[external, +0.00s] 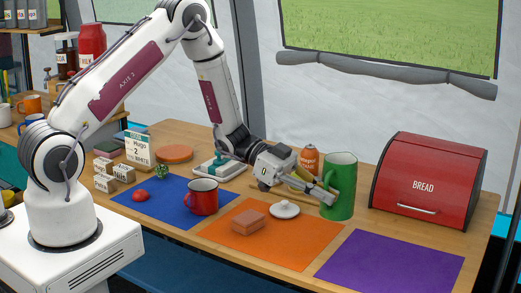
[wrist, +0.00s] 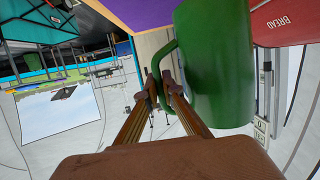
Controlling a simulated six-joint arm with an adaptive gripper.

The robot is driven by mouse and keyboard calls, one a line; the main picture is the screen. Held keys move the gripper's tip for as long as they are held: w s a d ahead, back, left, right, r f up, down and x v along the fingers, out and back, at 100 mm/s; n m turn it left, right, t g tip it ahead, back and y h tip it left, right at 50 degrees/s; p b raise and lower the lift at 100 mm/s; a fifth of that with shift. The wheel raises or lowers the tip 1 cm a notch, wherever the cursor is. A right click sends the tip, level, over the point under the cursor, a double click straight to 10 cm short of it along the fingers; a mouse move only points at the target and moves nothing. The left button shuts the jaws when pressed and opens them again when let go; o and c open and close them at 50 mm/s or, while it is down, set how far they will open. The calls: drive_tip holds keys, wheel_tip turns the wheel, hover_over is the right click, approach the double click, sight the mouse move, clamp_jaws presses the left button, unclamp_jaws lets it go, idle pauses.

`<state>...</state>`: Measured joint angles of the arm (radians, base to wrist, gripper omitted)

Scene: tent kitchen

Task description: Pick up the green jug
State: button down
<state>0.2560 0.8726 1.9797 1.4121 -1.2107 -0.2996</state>
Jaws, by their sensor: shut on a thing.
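The green jug (external: 341,184) is upright at the right middle of the table, just behind the orange mat. My gripper (external: 331,197) reaches it from the left and is shut on its handle side. In the wrist view, the jug (wrist: 215,65) fills the upper right, and its handle (wrist: 163,62) runs down to the tips of my gripper (wrist: 161,88). The fingertips are close together around the lower part of the handle. I cannot tell whether the jug's base touches the table.
A red bread bin (external: 428,181) stands to the right of the jug. A red mug (external: 203,197) stands left. The purple mat (external: 390,265) is clear.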

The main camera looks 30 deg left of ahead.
drive_tip(key=shift+r, duration=0.8)
drive_tip(key=shift+r, duration=0.1)
